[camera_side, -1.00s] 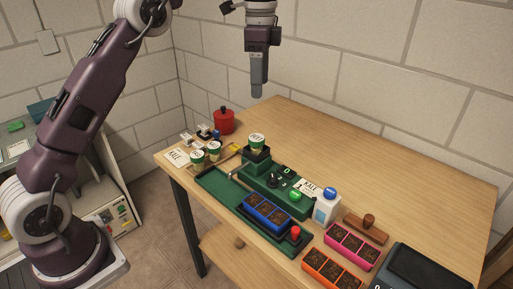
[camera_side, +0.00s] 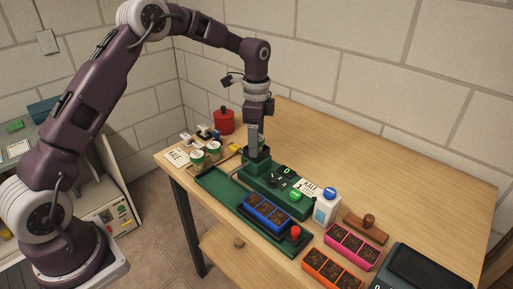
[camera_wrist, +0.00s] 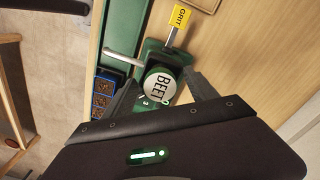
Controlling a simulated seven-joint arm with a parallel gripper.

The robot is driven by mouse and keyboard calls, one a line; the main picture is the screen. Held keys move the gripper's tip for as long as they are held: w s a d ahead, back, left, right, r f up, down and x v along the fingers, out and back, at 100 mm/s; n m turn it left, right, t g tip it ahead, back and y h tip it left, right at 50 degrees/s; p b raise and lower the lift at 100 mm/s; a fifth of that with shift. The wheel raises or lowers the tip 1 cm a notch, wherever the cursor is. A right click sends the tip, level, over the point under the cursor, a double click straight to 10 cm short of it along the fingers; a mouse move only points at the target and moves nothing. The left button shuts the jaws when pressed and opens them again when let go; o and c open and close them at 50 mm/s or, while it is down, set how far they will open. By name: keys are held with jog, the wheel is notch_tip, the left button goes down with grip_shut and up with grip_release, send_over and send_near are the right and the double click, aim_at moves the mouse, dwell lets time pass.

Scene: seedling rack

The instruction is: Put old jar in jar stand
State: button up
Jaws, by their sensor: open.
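A jar with a white lid marked BEET (camera_wrist: 158,84) sits in the green holder of the seeding machine (camera_side: 262,176). My gripper (camera_side: 256,148) points straight down at this jar, and its fingers are open on either side of it in the wrist view (camera_wrist: 163,95). I cannot tell if the fingers touch the jar. In the side view my gripper mostly hides the jar. Two other green-and-white jars, one at the left (camera_side: 197,157) and one at the right (camera_side: 213,150), stand in what looks like the wooden jar stand (camera_side: 224,160).
A yellow GRIT-labelled piece (camera_wrist: 181,18) lies close behind the holder. A metal crank or rod (camera_wrist: 122,55) sticks out beside it. A blue seedling tray (camera_side: 266,210) rests on the green bed. A white bottle with a blue cap (camera_side: 326,207) and a red pot (camera_side: 224,121) stand nearby.

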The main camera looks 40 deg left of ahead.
grip_shut()
jog(key=shift+r, duration=0.4)
jog(key=r, duration=0.8)
jog(key=shift+a+r, duration=0.2)
jog(key=shift+r, duration=0.05)
jog(key=w+a+f, duration=0.1)
jog(key=a+f, duration=0.3)
jog(key=a, duration=0.3)
jog(key=w+a+f, duration=0.2)
jog(key=a+f, duration=0.2)
jog(key=a, duration=0.4)
notch_tip(320, 180, down, 9)
jog(key=shift+f, duration=0.2)
